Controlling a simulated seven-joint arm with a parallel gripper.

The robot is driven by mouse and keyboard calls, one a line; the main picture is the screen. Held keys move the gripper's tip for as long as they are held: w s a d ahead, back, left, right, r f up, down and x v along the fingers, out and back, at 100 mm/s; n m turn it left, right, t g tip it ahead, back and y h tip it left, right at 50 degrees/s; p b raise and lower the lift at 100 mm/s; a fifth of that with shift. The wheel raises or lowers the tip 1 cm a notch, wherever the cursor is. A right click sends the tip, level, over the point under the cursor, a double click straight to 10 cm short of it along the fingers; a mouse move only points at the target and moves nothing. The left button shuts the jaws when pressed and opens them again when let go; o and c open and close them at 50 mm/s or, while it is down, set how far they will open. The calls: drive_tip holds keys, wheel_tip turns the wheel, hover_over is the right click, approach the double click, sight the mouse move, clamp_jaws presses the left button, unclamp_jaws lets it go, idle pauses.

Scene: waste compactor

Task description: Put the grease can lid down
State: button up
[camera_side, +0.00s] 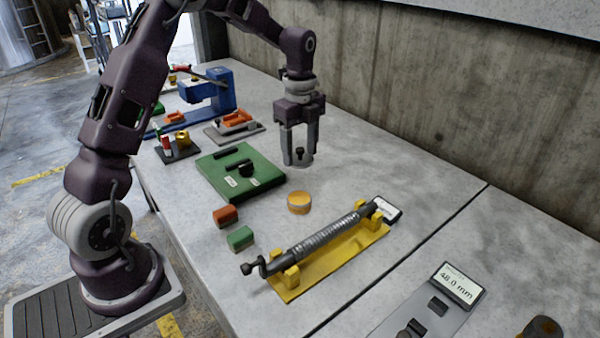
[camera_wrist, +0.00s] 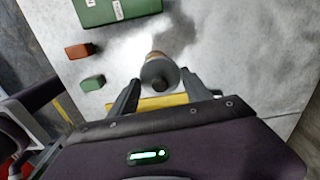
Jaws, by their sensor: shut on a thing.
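My gripper (camera_side: 299,152) is shut on the grease can lid (camera_side: 297,160), a grey round piece with a dark knob. In the wrist view the lid (camera_wrist: 158,73) sits between the two fingertips (camera_wrist: 160,82), knob towards the camera. The grease can (camera_side: 299,203) is a short, round, yellow-orange can standing on the grey table. In the side view the lid appears behind the can and apart from it. In the wrist view the lid hides most of the can (camera_wrist: 155,55). I cannot tell exactly how high the lid is above the table.
A green box (camera_side: 262,183) with black parts lies left of the gripper. A red block (camera_side: 225,216) and a green block (camera_side: 240,238) stand left of the can. A yellow stand (camera_side: 330,266) with a metal rod is in front. Table right of the gripper is clear to the wall.

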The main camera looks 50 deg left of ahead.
approach(301, 170)
drive_tip(key=shift+m, duration=0.3)
wheel_tip(301, 170, down, 6)
drive_tip(key=shift+w+f, duration=0.1)
drive_tip(key=shift+f, duration=0.1)
drive_tip(key=o, duration=1.3)
drive_tip(key=shift+f, duration=0.1)
